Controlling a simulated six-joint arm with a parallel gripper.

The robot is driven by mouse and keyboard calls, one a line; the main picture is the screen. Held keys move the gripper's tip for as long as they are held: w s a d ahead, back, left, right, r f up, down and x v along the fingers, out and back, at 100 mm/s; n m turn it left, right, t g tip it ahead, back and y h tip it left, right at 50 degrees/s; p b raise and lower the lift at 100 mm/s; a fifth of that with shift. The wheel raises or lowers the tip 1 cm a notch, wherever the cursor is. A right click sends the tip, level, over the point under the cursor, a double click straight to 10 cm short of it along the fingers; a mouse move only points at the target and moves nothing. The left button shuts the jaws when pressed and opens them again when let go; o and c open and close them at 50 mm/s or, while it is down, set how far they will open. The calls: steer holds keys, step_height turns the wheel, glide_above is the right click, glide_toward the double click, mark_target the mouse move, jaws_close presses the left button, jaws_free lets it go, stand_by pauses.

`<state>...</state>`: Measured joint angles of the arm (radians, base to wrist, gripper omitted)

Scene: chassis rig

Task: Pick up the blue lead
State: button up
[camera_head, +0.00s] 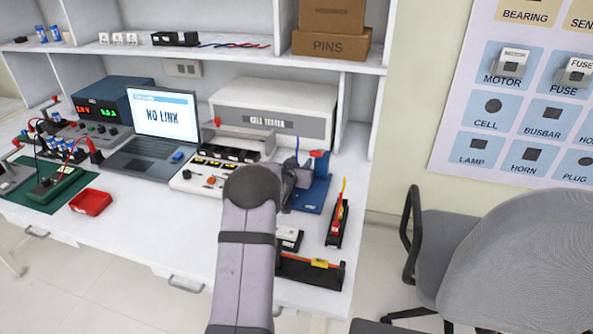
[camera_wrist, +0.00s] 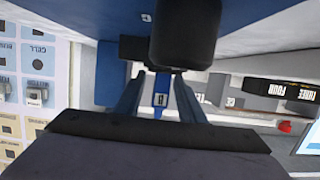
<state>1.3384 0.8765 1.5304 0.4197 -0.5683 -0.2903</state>
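A narrow blue piece with a small pale mark, which looks like the blue lead (camera_wrist: 161,88), shows between the fingers of my gripper (camera_wrist: 160,80) in the wrist view. The two fingers stand apart, with gaps visible on both sides of it. A dark rounded part hides its upper end. In the head view my gripper (camera_head: 291,183) is at the blue stand (camera_head: 316,194), at the right of the bench.
A black holder (camera_head: 336,226) with red and yellow items and a black tray (camera_head: 311,271) stand close right and in front. The cell tester (camera_head: 270,121) is behind. A laptop (camera_head: 165,117) and red tray (camera_head: 91,202) are left.

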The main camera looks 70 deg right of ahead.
jaws_close()
steer(key=shift+r, duration=0.15)
